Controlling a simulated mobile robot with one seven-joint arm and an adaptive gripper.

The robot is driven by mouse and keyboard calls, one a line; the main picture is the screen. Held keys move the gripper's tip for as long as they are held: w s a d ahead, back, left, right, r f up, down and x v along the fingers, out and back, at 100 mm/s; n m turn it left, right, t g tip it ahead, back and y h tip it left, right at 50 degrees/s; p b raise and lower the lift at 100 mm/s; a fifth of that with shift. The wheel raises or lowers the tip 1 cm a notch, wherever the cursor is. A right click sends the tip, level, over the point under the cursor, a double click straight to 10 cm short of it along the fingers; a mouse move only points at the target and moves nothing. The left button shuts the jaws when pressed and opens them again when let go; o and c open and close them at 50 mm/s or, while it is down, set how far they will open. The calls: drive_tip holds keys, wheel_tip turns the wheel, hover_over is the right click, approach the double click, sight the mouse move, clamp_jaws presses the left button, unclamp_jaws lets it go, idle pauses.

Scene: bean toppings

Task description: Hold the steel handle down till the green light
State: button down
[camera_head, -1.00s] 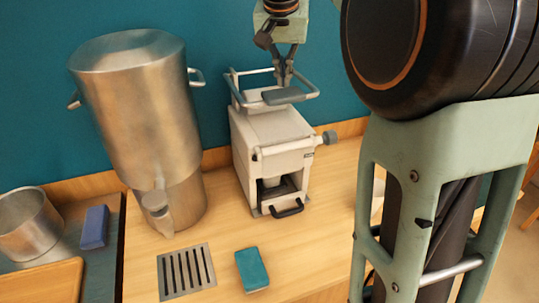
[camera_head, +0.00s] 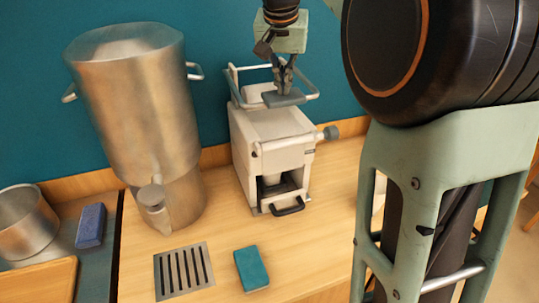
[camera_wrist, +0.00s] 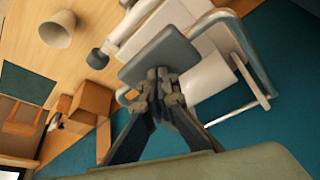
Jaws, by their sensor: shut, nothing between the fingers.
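The cream machine (camera_head: 268,140) stands on the wooden counter against the teal wall. Its steel handle (camera_head: 314,84) is a bent bar across the top with a flat grey pad (camera_head: 296,100) at the front. In the wrist view the pad (camera_wrist: 150,56) lies under my fingertips, and the steel bar (camera_wrist: 246,52) runs to the right. My gripper (camera_head: 284,91) is shut and empty, pointing down with its tips at the pad, seemingly touching it. My gripper also shows in the wrist view (camera_wrist: 163,82). I cannot make out a lit green light.
A large steel urn (camera_head: 130,100) stands left of the machine. A drain grate (camera_head: 184,271) and a teal sponge (camera_head: 252,269) lie in front. A steel pot (camera_head: 27,222) and a blue block (camera_head: 91,226) are at far left. A pale cup (camera_wrist: 57,30) shows in the wrist view.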

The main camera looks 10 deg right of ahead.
sight(283, 98)
drive_tip(key=shift+f+b, duration=1.85)
drive_tip(key=shift+f, duration=0.95)
drive_tip(key=shift+r, duration=0.2)
wheel_tip(283, 98, up, 12)
drive_tip(key=p, duration=1.1)
drive_tip(key=shift+f, duration=0.1)
